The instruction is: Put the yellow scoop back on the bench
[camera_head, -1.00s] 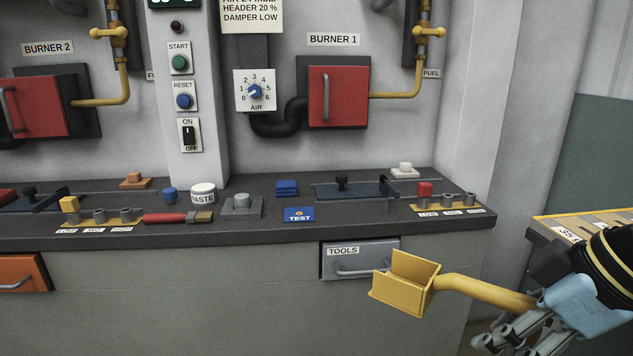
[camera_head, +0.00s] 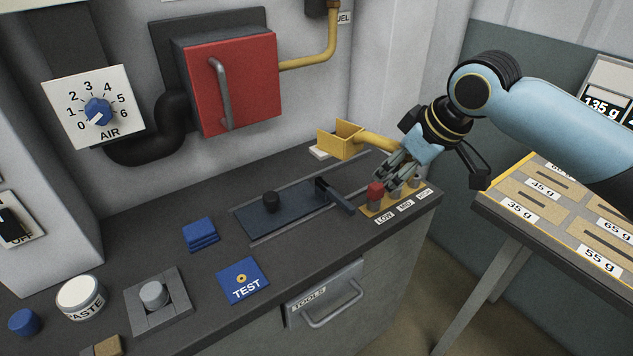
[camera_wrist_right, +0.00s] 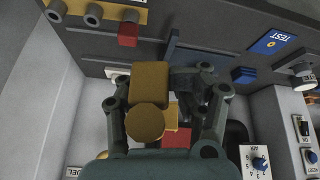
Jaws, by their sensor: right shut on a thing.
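The yellow scoop (camera_head: 340,140) is held by its handle above the right rear part of the dark bench (camera_head: 180,230), with its box-shaped end pointing left. My right gripper (camera_head: 391,166) is shut on the handle, over the row of pegs at the bench's right end. In the right wrist view the scoop (camera_wrist_right: 149,82) shows between the fingers of my right gripper (camera_wrist_right: 165,95), end-on and partly hiding its own pan. I cannot tell whether the scoop touches the bench. My left gripper is not in view.
A red block (camera_head: 375,192) sits on a peg of the LOW/MID/HIGH rack. A white block (camera_head: 319,153) is under the scoop. The red burner door (camera_head: 235,82) is behind. A weight table (camera_head: 545,195) stands right.

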